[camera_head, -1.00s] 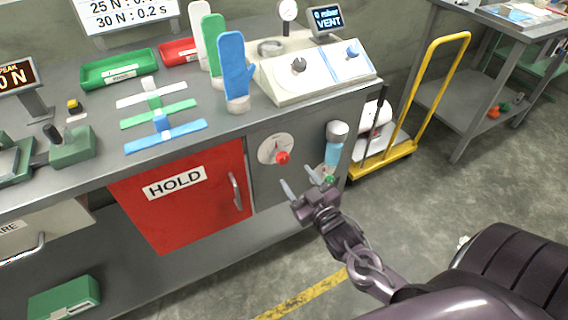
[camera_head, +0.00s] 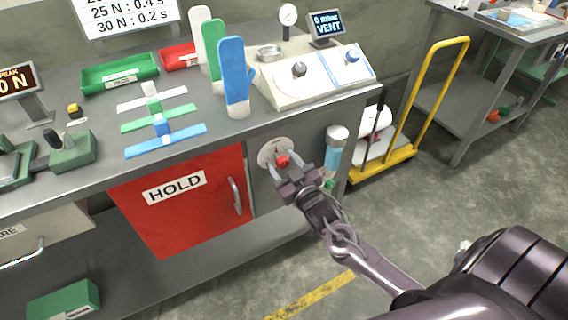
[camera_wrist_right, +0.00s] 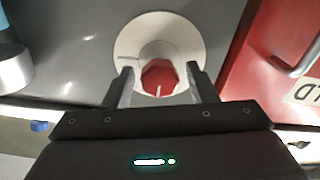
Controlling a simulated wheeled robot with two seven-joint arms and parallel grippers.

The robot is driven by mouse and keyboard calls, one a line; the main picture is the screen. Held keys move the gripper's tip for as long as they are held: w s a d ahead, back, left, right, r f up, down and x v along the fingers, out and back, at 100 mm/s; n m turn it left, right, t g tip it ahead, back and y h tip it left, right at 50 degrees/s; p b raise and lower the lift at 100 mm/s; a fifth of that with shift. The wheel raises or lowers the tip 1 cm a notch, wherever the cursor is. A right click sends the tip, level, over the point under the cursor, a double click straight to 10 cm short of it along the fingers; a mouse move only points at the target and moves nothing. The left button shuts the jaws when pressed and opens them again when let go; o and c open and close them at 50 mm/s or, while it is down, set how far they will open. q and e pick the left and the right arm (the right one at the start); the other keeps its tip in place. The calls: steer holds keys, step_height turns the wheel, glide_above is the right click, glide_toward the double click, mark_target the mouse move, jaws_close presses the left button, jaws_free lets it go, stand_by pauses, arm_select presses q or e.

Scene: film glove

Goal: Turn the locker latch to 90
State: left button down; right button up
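The locker latch is a red knob (camera_head: 283,161) on a round pale dial plate (camera_head: 266,150), set in the grey panel right of the red HOLD door (camera_head: 182,205). In the right wrist view the red knob (camera_wrist_right: 159,77) has a pale mark pointing toward the gripper, and the dial plate (camera_wrist_right: 190,40) shows around it. My right gripper (camera_head: 284,168) is open in front of the latch. In the wrist view its fingers (camera_wrist_right: 160,88) stand on both sides of the knob with gaps visible; contact cannot be told. My left gripper is not in view.
The door's metal handle (camera_head: 236,196) is left of the latch. A blue cylinder with a pale cap (camera_head: 335,146) is mounted close on the right. The bench top above holds gloves (camera_head: 235,75) and a control box (camera_head: 312,78). A yellow cart (camera_head: 408,145) stands right.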

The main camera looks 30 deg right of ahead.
steer(key=c, duration=0.8)
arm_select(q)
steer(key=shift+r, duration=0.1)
arm_select(e)
steer(key=shift+c, duration=0.2)
